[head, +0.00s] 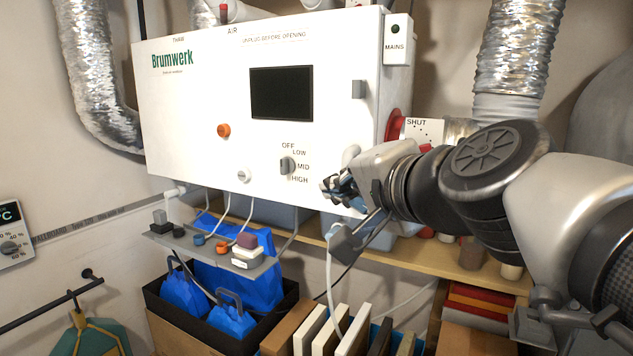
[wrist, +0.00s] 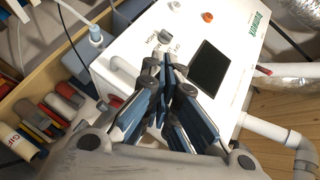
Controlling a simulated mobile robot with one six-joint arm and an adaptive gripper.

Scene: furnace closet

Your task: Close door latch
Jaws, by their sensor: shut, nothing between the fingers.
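The white Brumwerk furnace cabinet (head: 200,100) hangs on the wall, and its front door panel looks flush with the body. A small grey latch-like tab (head: 358,89) sits near the right edge of the front, below the MAINS box. My gripper (head: 332,187) is shut and empty, in front of the lower right part of the cabinet, below the tab and right of the dial (head: 287,165). In the wrist view my shut fingers (wrist: 167,72) overlap the cabinet front beside the dark screen (wrist: 208,68). I cannot make out the tab in that view.
A shelf with plugs and switches (head: 215,247) is under the cabinet. Blue bags in a dark box (head: 275,310) and upright boards stand below.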

